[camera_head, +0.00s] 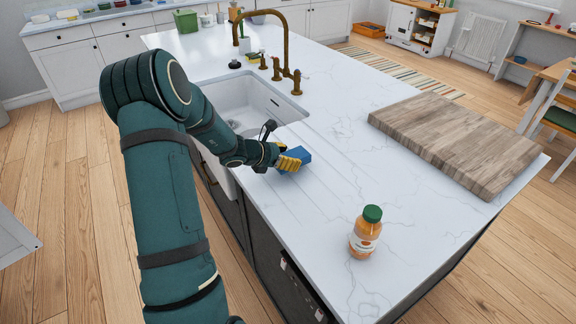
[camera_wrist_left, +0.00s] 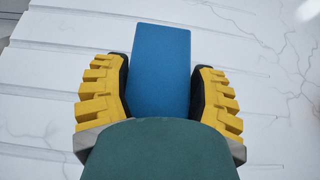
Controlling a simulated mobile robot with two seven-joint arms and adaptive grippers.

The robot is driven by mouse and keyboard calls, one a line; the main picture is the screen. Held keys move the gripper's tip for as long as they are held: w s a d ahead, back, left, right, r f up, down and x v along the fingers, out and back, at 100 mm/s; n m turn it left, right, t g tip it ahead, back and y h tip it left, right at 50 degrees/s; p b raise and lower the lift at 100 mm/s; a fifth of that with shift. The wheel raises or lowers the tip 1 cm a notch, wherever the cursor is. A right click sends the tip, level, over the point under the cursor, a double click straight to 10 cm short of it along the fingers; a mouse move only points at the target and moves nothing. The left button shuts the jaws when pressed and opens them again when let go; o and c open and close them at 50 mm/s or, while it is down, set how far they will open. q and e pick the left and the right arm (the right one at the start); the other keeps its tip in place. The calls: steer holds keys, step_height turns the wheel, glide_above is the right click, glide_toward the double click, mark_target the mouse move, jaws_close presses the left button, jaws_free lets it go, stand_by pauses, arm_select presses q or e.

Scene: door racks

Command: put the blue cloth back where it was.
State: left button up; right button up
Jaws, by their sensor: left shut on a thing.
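The blue cloth (camera_head: 300,154) shows as a small blue block at the fingers of my left gripper (camera_head: 288,161), over the grooved white marble worktop just right of the sink. In the left wrist view the cloth (camera_wrist_left: 160,62) lies between the two yellow-and-black fingers of the gripper (camera_wrist_left: 160,85), which is shut on it. The cloth's near end is hidden behind a green part of my arm. I cannot tell whether the cloth touches the worktop. My right gripper is not in view.
The white sink (camera_head: 245,103) and brass tap (camera_head: 275,45) are left of and behind the gripper. An orange bottle with a green cap (camera_head: 365,232) stands at the front right. A wooden board (camera_head: 455,143) lies at the right. The worktop between them is clear.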

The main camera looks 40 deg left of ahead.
arm_select(q)
step_height(320, 180, down, 3)
steer(key=shift+a+r, duration=0.1)
steer(key=o, duration=1.2)
steer(key=shift+o, duration=0.2)
steer(key=shift+s+r, duration=0.1)
steer(key=p+v, duration=0.1)
steer(key=v, duration=1)
steer(key=shift+s+r, duration=0.2)
steer(key=shift+s, duration=0.15)
